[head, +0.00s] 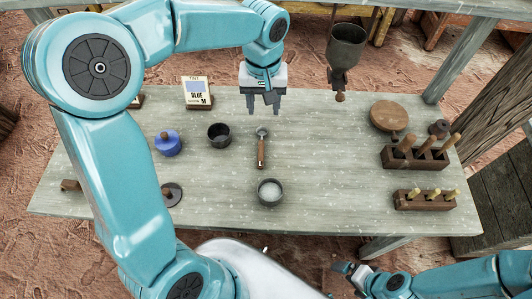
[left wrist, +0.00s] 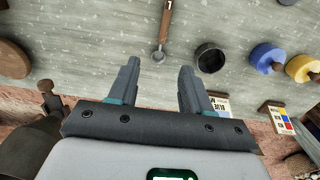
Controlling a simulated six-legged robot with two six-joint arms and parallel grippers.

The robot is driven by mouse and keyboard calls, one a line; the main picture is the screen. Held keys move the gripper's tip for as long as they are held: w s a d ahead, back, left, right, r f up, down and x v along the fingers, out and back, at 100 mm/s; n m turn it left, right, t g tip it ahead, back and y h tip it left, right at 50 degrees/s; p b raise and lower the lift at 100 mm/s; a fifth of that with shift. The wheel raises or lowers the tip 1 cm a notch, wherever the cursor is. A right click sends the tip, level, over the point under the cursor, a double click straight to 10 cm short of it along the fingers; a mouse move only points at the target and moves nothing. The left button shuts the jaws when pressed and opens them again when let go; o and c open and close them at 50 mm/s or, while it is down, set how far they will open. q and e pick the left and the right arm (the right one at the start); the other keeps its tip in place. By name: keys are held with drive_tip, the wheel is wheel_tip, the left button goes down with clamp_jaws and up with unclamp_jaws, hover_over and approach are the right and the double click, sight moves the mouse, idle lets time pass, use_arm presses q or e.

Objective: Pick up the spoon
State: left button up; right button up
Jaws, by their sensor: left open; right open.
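The spoon (head: 261,148) lies on the grey table (head: 330,180) near its middle, with a brown handle toward the front edge and a small metal bowl toward the back. It also shows in the left wrist view (left wrist: 163,30), its bowl end just beyond my fingertips. My left gripper (head: 264,108) is open and empty above the table, a little behind the spoon's bowl end; it also shows in the left wrist view (left wrist: 158,68). My right gripper (head: 343,272) is low at the front, off the table's front edge and well away from the spoon.
A dark empty cup (head: 219,134) stands left of the spoon, and a cup with pale contents (head: 270,191) stands in front of it. A blue lidded pot (head: 168,144) is further left. Wooden racks (head: 420,155) and a round wooden disc (head: 389,116) are at the right. The table right of the spoon is clear.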

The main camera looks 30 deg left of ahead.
use_arm(q)
drive_tip(key=s+f+b, duration=0.1)
drive_tip(key=f, duration=0.1)
hover_over(261, 150)
drive_tip(key=f, duration=1)
drive_tip(key=shift+w+d+f, duration=0.1)
drive_tip(key=shift+d+f, duration=0.1)
drive_tip(key=shift+w+f, duration=0.1)
drive_tip(key=shift+f, duration=0.25)
drive_tip(key=f, duration=0.5)
drive_tip(key=shift+s+a+f, duration=0.15)
drive_tip(key=shift+s, duration=0.2)
clamp_jaws()
